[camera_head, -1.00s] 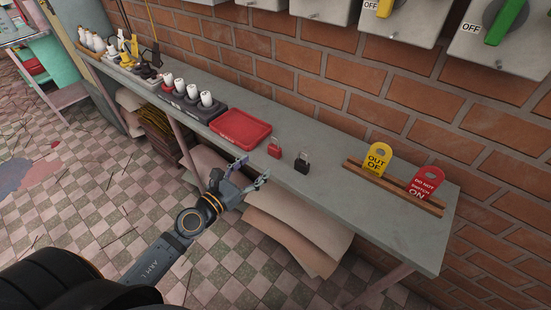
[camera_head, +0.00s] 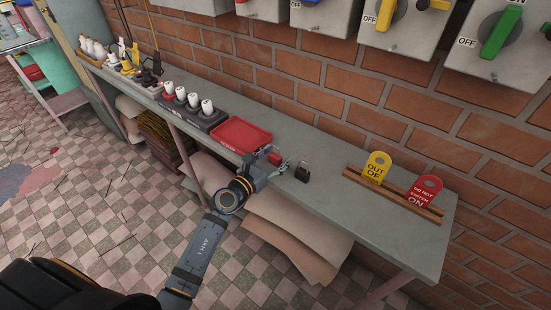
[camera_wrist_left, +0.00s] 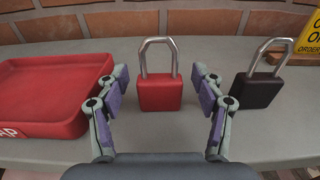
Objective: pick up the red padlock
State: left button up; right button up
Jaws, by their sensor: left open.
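The red padlock (camera_wrist_left: 160,93) stands upright on the grey bench, its silver shackle up. In the left wrist view it is centred between the two open fingers of my left gripper (camera_wrist_left: 160,100), with a gap on each side. In the head view my left gripper (camera_head: 271,158) reaches over the bench's front edge and partly hides the red padlock (camera_head: 275,157). A black padlock (camera_wrist_left: 257,89) stands just right of the right finger; it also shows in the head view (camera_head: 302,173). My right gripper is not in view.
A red tray (camera_head: 240,135) lies close left of the gripper; it also shows in the left wrist view (camera_wrist_left: 50,65). A wooden rack (camera_head: 395,193) holds yellow and red tags at the right. A brick wall (camera_head: 330,101) with switch boxes stands behind the bench (camera_head: 345,215).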

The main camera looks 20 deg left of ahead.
aim_at(274, 156)
pick_arm(q)
jog(key=shift+s, duration=0.1)
jog(key=c, duration=1.4)
jog(key=shift+o, duration=0.2)
jog(key=r+p, duration=0.2)
jog(key=r, duration=0.1)
jog(key=r+p, duration=0.1)
jog(key=shift+s+a+r, duration=0.15)
jog(key=shift+s+r, duration=0.15)
jog(key=s+a+r+p, duration=0.3)
jog(key=s+r+p, duration=0.4)
jog(key=s, duration=0.6)
jog(key=shift+a+r+p, duration=0.2)
jog(key=shift+r+p, duration=0.1)
jog(key=shift+r, duration=0.45)
